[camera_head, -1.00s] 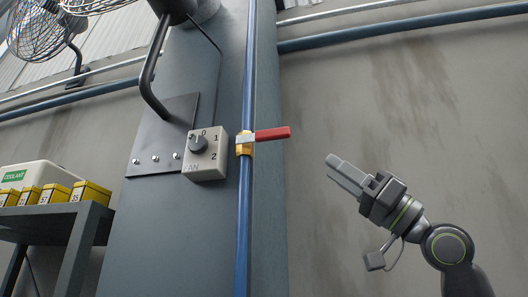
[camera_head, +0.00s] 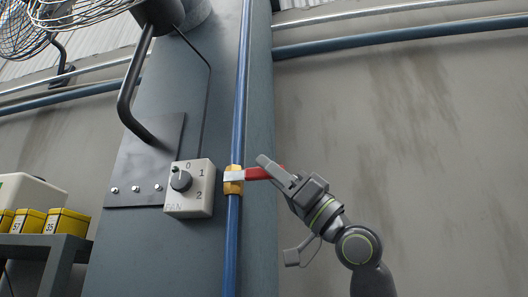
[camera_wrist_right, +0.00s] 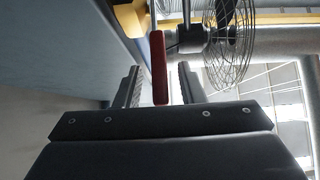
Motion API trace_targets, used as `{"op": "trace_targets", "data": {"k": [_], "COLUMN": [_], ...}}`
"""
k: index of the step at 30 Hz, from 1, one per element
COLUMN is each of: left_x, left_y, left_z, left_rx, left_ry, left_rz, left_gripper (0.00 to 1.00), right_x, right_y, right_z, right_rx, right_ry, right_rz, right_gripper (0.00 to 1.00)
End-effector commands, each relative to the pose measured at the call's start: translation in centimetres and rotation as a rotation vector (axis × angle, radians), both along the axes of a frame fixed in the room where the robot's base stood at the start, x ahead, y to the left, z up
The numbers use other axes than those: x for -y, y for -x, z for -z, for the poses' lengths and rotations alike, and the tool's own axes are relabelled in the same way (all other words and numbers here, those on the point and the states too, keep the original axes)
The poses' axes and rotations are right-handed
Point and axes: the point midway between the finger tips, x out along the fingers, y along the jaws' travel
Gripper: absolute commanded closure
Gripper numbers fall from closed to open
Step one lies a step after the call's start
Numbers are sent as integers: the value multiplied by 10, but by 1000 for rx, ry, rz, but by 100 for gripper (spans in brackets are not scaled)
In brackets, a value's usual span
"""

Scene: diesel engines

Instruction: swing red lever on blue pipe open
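The red lever (camera_head: 256,173) sits on a brass valve (camera_head: 233,182) on the vertical blue pipe (camera_head: 237,100). It sticks out to the right, roughly square to the pipe. My right gripper (camera_head: 271,168) is at the lever's outer end and hides part of it in the head view. In the right wrist view the red lever (camera_wrist_right: 158,66) lies between the two fingers of my right gripper (camera_wrist_right: 160,86), with a gap on each side. That gripper is open. My left gripper is in neither view.
A fan switch box (camera_head: 190,188) is mounted just left of the pipe on the grey column. A black fan bracket (camera_head: 137,90) is above it. Yellow boxes (camera_head: 67,222) stand on a shelf at the lower left. The wall right of my arm is clear.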

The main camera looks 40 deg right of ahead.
Motion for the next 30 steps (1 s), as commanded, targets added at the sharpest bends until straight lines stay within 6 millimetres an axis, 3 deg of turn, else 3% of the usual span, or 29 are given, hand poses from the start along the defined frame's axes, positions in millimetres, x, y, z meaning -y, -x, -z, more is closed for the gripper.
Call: {"op": "trace_targets", "data": {"k": [6,17,26,30], "left_x": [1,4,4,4], "left_y": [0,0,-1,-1], "left_z": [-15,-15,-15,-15], "left_rx": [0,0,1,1], "left_ry": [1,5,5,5], "left_rz": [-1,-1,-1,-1], "left_gripper": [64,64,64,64], "right_x": [-9,-10,-10,-10], "right_y": [-11,-13,-12,-12], "right_z": [-15,-16,-16,-16], "right_rx": [-1,0,0,0], "right_ry": [-1,-1,-1,-1], "right_rz": [-1,1,1,1], "right_gripper": [65,65,100,100]}}
